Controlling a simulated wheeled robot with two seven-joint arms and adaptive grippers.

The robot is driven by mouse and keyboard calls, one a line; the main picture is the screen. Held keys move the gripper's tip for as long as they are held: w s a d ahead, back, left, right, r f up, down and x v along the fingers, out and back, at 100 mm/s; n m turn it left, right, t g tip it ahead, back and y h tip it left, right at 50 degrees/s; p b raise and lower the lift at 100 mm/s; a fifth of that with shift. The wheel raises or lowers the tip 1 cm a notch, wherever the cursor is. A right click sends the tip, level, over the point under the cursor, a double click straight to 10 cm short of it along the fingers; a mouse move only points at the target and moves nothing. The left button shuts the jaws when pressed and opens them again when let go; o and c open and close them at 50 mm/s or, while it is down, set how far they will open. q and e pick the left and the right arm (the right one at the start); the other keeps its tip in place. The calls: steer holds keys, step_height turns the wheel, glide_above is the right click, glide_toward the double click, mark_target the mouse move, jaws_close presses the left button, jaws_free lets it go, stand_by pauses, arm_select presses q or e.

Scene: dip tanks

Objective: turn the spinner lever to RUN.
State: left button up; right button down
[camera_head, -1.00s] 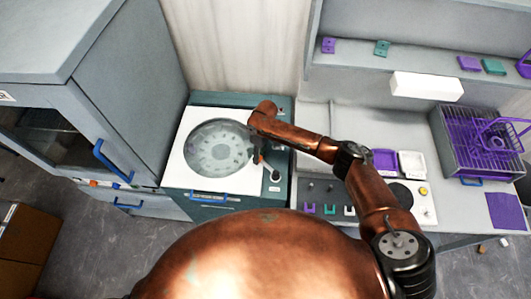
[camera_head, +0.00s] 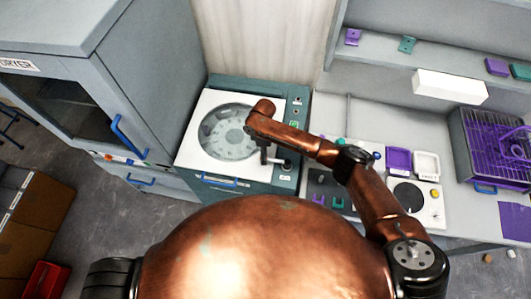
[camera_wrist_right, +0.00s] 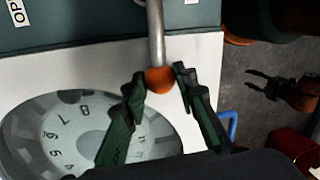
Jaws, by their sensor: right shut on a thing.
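The spinner is a teal cabinet (camera_head: 288,122) with a white top and a round clear window (camera_head: 228,132) over a numbered drum. Its lever (camera_head: 279,161) is a metal rod on the right side of the top. In the right wrist view the lever's rod (camera_wrist_right: 156,35) ends in an orange ball knob (camera_wrist_right: 159,79). My right gripper (camera_wrist_right: 159,82) has its fingers on both sides of this knob and is shut on it. In the head view my right gripper (camera_head: 265,152) is small, and the arm above partly hides it.
A grey dryer (camera_head: 165,80) with blue handles stands left of the spinner. To the right is a bench with purple and white trays (camera_head: 398,160) and a wire basket (camera_head: 490,140). A shelf (camera_head: 450,55) overhangs the bench. Boxes (camera_head: 30,215) lie on the floor at left.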

steer(key=shift+s, duration=0.15)
stand_by(0.3)
steer(key=c, duration=1.6)
jaws_free()
steer(key=shift+o, duration=0.3)
step_height(320, 180, up, 12)
steer(key=w, duration=0.2)
steer(key=shift+w, duration=0.2)
steer(key=shift+f, duration=0.15)
